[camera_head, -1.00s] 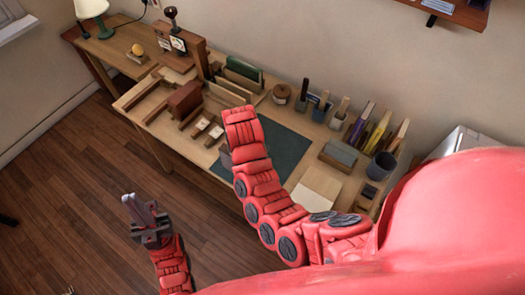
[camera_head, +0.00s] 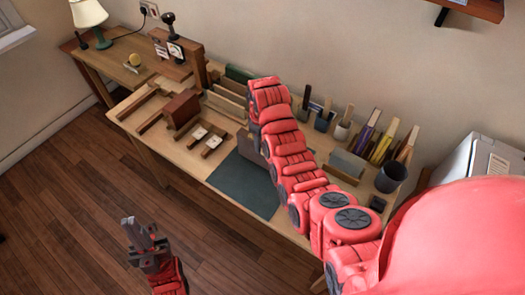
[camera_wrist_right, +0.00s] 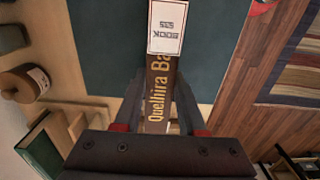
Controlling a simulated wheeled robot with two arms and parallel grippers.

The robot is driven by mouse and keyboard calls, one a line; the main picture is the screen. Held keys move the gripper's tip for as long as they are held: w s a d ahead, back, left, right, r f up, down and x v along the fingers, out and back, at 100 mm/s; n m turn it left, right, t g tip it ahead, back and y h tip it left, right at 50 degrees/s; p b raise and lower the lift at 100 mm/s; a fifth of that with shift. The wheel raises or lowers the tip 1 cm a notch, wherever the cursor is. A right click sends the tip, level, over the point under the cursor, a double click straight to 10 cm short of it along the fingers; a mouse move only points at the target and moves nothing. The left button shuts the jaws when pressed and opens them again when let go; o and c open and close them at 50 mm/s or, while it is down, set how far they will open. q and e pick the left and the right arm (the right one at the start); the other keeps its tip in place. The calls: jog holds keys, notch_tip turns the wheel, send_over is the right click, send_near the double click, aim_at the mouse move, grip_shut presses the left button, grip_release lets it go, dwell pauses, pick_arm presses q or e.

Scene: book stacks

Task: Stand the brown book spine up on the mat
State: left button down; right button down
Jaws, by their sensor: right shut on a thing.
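The brown book (camera_wrist_right: 157,95) shows in the right wrist view with gold lettering along its spine and a white label near its far end. My right gripper (camera_wrist_right: 159,105) is shut on it, one finger on each side. The dark teal mat (camera_head: 242,186) lies on the desk; it shows behind the book in the right wrist view (camera_wrist_right: 105,45). Whether the book touches the mat is unclear.
A reddish-brown block (camera_head: 183,108) and wooden racks stand left of the mat. Several upright books (camera_head: 380,140), a grey block (camera_head: 346,164) and a dark cup (camera_head: 391,176) stand to the right. A green lamp (camera_head: 91,20) is at the far left. The mat's front part is clear.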

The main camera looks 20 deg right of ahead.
jog(key=shift+w+d+r, duration=0.1)
jog(key=shift+w+d, duration=0.25)
jog(key=shift+w, duration=0.05)
notch_tip(320, 180, down, 3)
jog(key=shift+r+p, duration=0.1)
jog(key=shift+p, duration=0.95)
jog(key=shift+f, duration=0.4)
jog(key=shift+f, duration=0.15)
jog(key=shift+c, duration=2.4)
grip_release()
